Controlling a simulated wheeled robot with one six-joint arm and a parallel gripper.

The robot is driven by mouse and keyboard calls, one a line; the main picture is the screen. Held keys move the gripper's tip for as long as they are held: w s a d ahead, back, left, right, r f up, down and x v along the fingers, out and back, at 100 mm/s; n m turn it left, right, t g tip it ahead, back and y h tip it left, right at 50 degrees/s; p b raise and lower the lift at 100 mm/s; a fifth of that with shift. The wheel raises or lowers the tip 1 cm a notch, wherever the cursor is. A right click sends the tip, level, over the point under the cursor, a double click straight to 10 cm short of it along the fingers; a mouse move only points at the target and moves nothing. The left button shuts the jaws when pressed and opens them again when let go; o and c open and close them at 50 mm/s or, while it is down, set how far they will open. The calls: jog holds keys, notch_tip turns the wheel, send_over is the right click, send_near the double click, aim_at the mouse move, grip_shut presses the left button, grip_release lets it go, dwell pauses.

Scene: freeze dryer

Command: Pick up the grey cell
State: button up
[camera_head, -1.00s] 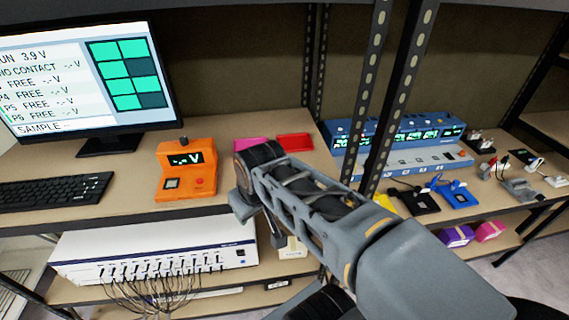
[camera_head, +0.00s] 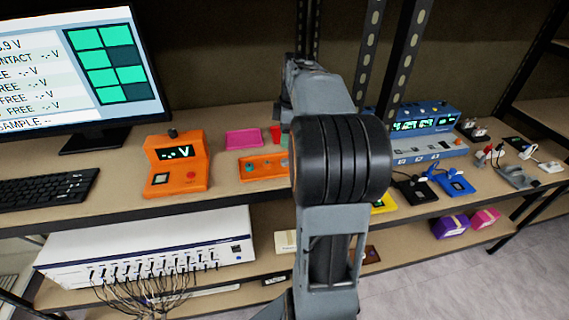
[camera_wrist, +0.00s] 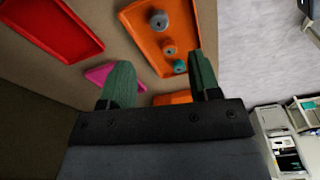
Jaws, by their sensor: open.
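The grey cell (camera_wrist: 158,20) stands in an orange tray (camera_wrist: 143,39) in the wrist view, at the end of a row. My gripper is mostly hidden behind my arm there.
A red tray (camera_wrist: 55,25) and a magenta tray (camera_head: 244,139) lie near the orange tray. An orange voltage reader (camera_head: 178,165) stands to the left. A rack post (camera_head: 399,70) and a blue charger unit (camera_head: 425,120) stand to the right.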

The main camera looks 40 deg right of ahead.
aim_at(285, 160)
jog(key=shift+w+a+f+p, duration=0.1)
jog(key=shift+a+f+p, duration=0.1)
jog(key=shift+f, duration=2)
jog(key=shift+w+a+f+p, duration=0.1)
jog(key=shift+f+p, duration=0.05)
jog(key=shift+f, duration=2.05)
jog(key=shift+c, duration=0.4)
jog(key=c, duration=0.9)
